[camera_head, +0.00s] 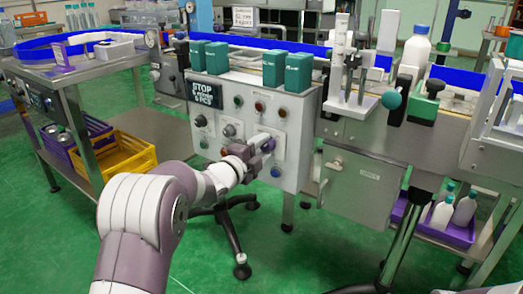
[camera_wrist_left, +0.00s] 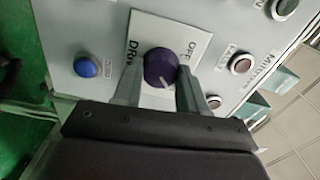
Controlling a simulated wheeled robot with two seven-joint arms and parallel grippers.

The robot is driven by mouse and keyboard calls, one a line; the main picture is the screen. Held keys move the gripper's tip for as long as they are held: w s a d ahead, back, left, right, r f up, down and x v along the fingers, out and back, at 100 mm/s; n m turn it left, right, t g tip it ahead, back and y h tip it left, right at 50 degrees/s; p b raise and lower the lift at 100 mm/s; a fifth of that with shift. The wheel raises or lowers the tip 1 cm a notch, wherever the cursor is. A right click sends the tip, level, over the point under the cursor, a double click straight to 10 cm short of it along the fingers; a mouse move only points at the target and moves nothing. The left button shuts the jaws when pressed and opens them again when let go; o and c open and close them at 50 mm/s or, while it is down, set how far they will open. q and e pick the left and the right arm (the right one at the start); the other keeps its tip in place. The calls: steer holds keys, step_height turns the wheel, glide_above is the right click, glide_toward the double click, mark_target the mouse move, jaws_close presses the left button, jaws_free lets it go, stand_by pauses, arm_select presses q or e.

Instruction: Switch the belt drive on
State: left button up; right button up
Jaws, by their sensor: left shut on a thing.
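A grey control panel (camera_head: 228,128) faces me in the middle of the head view. In the left wrist view a dark purple round knob (camera_wrist_left: 160,64) sits on a white plate (camera_wrist_left: 146,27) with lettering on both sides; "OFF" reads on the right. A small white pointer mark shows on the knob's near side. My left gripper (camera_wrist_left: 160,78) has one finger on each side of the knob and is shut on it. In the head view my left gripper (camera_head: 262,144) reaches the panel's lower right and largely covers the knob. My right gripper is not in view.
A blue button (camera_wrist_left: 86,67) is left of the knob and other buttons (camera_wrist_left: 241,64) are on the right. Green boxes (camera_head: 298,72) stand on the panel top. A "STOP" sign (camera_head: 205,91) hangs at its left. A side table (camera_head: 75,65) holds a yellow crate (camera_head: 125,155).

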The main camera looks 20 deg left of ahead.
arm_select(q)
steer(key=shift+f, duration=0.1)
steer(key=o, duration=1.1)
steer(key=shift+c, duration=0.2)
steer(key=p+v, duration=0.4)
steer(key=v, duration=0.8)
steer(key=shift+s, duration=0.35)
steer(key=shift+a, duration=0.1)
